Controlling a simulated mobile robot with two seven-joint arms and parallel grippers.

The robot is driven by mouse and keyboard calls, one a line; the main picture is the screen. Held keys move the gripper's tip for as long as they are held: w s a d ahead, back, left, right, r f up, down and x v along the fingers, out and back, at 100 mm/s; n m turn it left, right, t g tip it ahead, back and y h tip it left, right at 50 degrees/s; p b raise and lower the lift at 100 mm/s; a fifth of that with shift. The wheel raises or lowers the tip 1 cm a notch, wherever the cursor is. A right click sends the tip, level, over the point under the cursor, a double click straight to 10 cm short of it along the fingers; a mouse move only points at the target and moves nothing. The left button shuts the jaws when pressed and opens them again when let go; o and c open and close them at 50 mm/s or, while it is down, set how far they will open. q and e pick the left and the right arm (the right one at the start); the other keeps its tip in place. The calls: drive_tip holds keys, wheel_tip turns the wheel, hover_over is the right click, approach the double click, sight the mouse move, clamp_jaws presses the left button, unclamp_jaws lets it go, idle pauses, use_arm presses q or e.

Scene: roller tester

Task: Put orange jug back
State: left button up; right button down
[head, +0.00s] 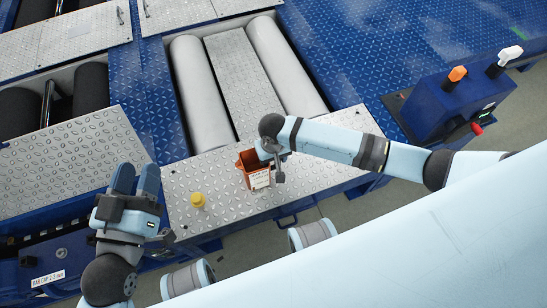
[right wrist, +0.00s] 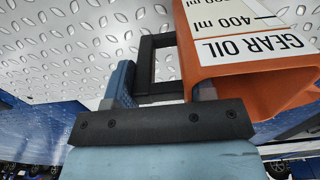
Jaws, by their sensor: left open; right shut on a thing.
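The orange jug (head: 246,162) has a white label and is over the silver checker plate (head: 215,205) in the head view. I cannot tell whether its base touches the plate. In the right wrist view the jug (right wrist: 290,95) fills the right side, with "GEAR OIL" and a ml scale on its label. My right gripper (head: 270,150) is shut on the jug's black handle (right wrist: 146,66); the fingers (right wrist: 160,88) are on either side of it. My left gripper (head: 136,180) is open and empty, at the left of the plate, apart from the jug.
A small yellow-capped item (head: 198,200) stands on the plate left of the jug. Grey rollers (head: 285,65) lie behind the plate. A blue box (head: 450,105) with an orange and a white handle stands at the right. Bare plate lies between the yellow item and the jug.

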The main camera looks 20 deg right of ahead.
use_arm(q)
drive_tip(key=shift+f, duration=0.15)
use_arm(e)
drive_tip(key=shift+c, duration=2.4)
unclamp_jaws()
drive_tip(key=shift+f, duration=0.15)
drive_tip(key=shift+r, duration=0.25)
drive_tip(key=shift+r+p, duration=0.35)
drive_tip(key=shift+r, duration=0.2)
wheel_tip(320, 180, up, 10)
drive_tip(key=p, duration=0.3)
drive_tip(key=shift+f, duration=0.2)
use_arm(q)
drive_tip(key=s+a+f+g+y, duration=0.1)
drive_tip(key=a+f+g+y, duration=0.2)
drive_tip(key=f, duration=0.4)
drive_tip(key=shift+s+a+f+g+p, duration=0.2)
drive_tip(key=shift+f+g+p, duration=0.15)
drive_tip(key=shift+g, duration=0.15)
use_arm(e)
drive_tip(key=shift+r, duration=0.55)
